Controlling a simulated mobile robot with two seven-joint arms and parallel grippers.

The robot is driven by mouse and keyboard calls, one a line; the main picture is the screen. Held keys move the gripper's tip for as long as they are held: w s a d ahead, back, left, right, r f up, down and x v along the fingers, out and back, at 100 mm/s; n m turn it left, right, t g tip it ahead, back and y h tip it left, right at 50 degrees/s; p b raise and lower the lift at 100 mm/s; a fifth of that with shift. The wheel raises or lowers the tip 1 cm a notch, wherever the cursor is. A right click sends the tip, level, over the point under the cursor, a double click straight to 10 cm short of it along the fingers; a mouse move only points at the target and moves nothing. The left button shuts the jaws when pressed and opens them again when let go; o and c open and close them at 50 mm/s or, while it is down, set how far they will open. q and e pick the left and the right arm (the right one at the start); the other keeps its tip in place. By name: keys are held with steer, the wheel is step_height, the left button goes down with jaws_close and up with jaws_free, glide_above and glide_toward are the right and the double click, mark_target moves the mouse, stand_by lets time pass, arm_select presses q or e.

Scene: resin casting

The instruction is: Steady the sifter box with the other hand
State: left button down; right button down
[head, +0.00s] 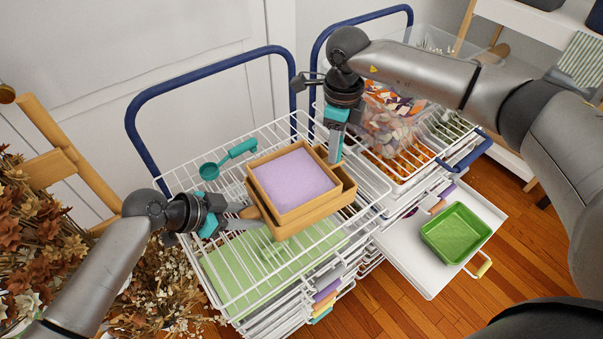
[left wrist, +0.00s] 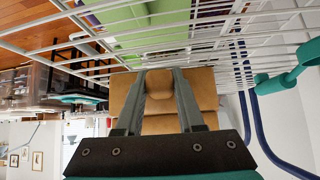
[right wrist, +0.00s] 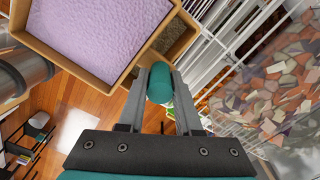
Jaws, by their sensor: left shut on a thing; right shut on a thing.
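The sifter box (head: 283,229) is a wooden box filled with lilac powder (head: 293,180). It sits over a second wooden box (head: 348,186) on the white wire rack; the powder also shows in the right wrist view (right wrist: 95,35). My left gripper (head: 236,218) is shut on a rounded wooden handle (left wrist: 159,84) at the box's left side. My right gripper (head: 334,158) points down at the box's back right corner, shut on a teal cylindrical handle (right wrist: 160,82). Where that handle joins the boxes is hidden.
A teal scoop (head: 228,159) lies on the rack behind the sifter box. A clear bin of colored chips (head: 388,118) stands on the right-hand rack. A green tray (head: 457,237) sits on a pulled-out white drawer (head: 405,265). Dried flowers (head: 40,235) stand at left.

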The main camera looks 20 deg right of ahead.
arm_select(q)
steer(key=shift+s+a+f, duration=0.15)
steer(key=shift+s+f, duration=0.05)
steer(key=shift+f, duration=0.15)
arm_select(e)
steer(key=c, duration=0.5)
jaws_free()
steer(key=shift+a, duration=0.15)
steer(key=shift+r, duration=3.5)
arm_select(q)
steer(key=c, duration=0.7)
jaws_free()
steer(key=shift+c, duration=0.2)
steer(key=o, duration=0.3)
steer(key=shift+r, duration=0.1)
arm_select(e)
steer(key=shift+s, duration=0.15)
arm_select(q)
steer(key=shift+w, duration=0.1)
steer(key=shift+w+r, duration=0.1)
steer(key=shift+w, duration=0.05)
arm_select(e)
steer(key=shift+w, duration=0.2)
